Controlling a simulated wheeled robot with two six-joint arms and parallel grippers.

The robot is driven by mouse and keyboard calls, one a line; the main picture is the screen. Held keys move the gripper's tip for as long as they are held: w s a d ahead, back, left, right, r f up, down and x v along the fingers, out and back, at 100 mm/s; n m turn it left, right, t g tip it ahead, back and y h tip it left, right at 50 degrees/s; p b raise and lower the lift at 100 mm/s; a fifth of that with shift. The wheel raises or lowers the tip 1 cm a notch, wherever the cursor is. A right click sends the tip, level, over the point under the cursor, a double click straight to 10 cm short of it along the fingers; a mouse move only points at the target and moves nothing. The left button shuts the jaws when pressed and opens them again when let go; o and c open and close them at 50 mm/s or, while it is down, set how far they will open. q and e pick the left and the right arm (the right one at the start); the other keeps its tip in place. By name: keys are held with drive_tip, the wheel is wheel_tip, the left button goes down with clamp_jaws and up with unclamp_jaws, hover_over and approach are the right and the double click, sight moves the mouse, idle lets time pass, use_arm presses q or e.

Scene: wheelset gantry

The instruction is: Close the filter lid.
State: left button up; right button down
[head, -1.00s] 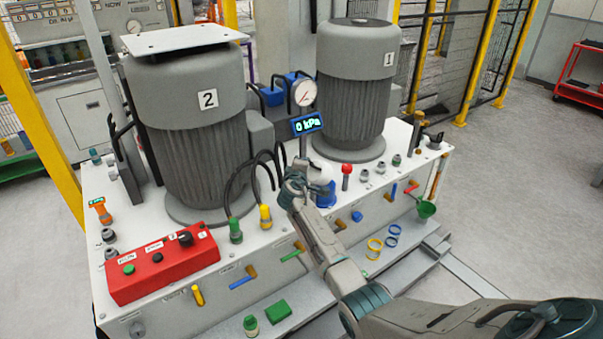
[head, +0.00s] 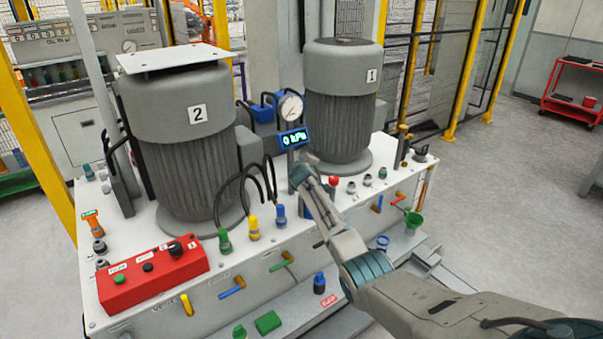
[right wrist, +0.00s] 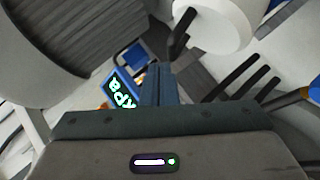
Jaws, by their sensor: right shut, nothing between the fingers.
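My right gripper (head: 298,176) is shut and empty in the head view, just below the blue pressure display (head: 294,138) and dial gauge (head: 290,107). In the right wrist view its closed fingers (right wrist: 158,86) are beside the display (right wrist: 120,92). I cannot make out the filter lid for certain. A blue part (head: 306,208), perhaps of the filter, shows only in part behind my right wrist. A white round part (right wrist: 215,22) stands beyond the fingers in the right wrist view; I cannot tell whether it is the lid. My left gripper is out of view.
Motor 2 (head: 185,150) and motor 1 (head: 338,105) stand on the white bench (head: 130,235), left and right of my gripper. Black hoses (head: 240,190) loop close at left. A red control box (head: 153,272) and several coloured valve handles line the front.

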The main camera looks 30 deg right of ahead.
drive_tip(key=shift+d+f+b, duration=0.15)
drive_tip(key=shift+d+f, duration=0.1)
drive_tip(key=shift+d, duration=0.2)
drive_tip(key=shift+d+f+b, duration=0.15)
drive_tip(key=shift+d+f, duration=0.05)
drive_tip(key=shift+d, duration=0.25)
drive_tip(key=shift+w+d+f+b, duration=0.2)
drive_tip(key=shift+d+f+b, duration=0.2)
drive_tip(key=shift+d, duration=0.1)
drive_tip(key=shift+d+b, duration=0.35)
drive_tip(key=shift+d, duration=0.2)
drive_tip(key=shift+f, duration=0.1)
